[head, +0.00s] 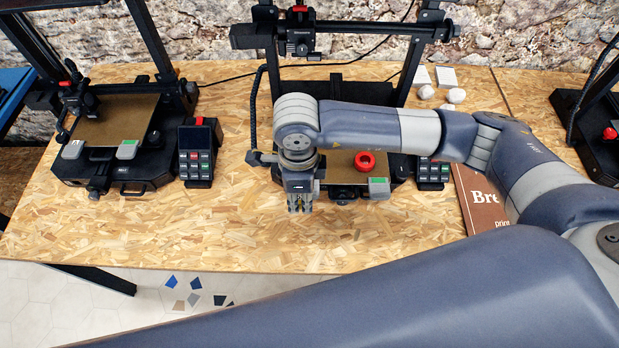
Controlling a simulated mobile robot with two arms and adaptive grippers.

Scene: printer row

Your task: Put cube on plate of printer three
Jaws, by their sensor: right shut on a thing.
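My right gripper (300,208) points down over the front edge area of the middle printer, at its left front corner. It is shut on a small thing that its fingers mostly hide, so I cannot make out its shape. No cube shows plainly elsewhere. The left printer's plate (115,121) is bare. Another printer (601,118) is cut off at the right edge, and its plate is not visible. My left gripper is not in view.
A control box (195,153) stands beside the left printer, and another (432,173) beside the middle one. A brown printed sheet or box (477,200) lies to the right, partly under my arm. White lumps (456,96) lie at the back. The table (200,230) is clear between left and middle printers.

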